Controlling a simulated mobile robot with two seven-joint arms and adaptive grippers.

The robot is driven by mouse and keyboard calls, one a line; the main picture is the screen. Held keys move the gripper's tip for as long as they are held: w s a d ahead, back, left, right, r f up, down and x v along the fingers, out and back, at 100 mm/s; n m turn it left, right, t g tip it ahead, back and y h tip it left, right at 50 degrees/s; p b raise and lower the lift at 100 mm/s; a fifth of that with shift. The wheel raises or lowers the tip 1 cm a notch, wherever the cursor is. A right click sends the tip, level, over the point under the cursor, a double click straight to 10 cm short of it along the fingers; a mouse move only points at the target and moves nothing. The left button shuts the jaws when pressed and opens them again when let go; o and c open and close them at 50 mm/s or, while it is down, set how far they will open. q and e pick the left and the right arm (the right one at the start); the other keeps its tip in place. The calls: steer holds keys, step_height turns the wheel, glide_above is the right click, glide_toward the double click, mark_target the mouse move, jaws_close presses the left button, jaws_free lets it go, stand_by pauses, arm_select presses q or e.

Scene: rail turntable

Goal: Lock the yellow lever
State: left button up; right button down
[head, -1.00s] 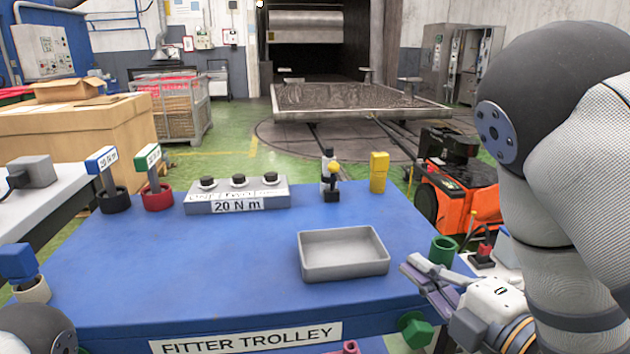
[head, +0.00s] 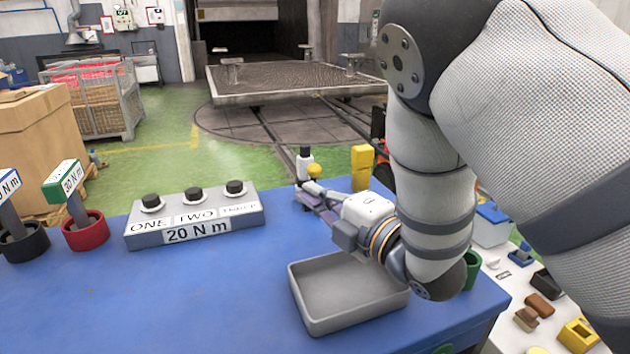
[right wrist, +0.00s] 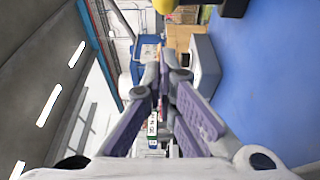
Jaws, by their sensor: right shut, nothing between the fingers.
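The yellow lever shows as a yellow knob (head: 314,171) beside a small dark and white post (head: 304,160) at the far edge of the blue trolley. My right gripper (head: 306,196) is shut and empty, just in front of and below the yellow knob. Its fingers partly hide the lever's lower part, and I cannot tell whether they touch it. In the right wrist view the closed fingertips (right wrist: 164,82) sit mid-picture, and a yellow rounded part (right wrist: 163,5) is cut off at the top edge. My left gripper is not in view.
A yellow block (head: 362,160) stands right of the lever. A grey tray (head: 318,322) lies below my right wrist. A grey three-button box (head: 195,225) labelled 20 Nm stands to the left. The blue top (head: 200,290) is clear at front left.

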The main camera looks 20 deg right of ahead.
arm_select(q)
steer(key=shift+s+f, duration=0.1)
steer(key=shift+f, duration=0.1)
arm_select(e)
steer(key=w, duration=0.2)
steer(key=w+d, duration=0.1)
steer(key=w, duration=0.1)
steer(key=shift+w+d, duration=0.15)
steer(key=shift+d, duration=0.05)
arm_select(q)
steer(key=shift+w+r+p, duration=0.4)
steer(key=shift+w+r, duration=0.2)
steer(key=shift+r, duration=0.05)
arm_select(e)
steer(key=shift+w+r, duration=0.6)
steer(key=shift+w, duration=0.3)
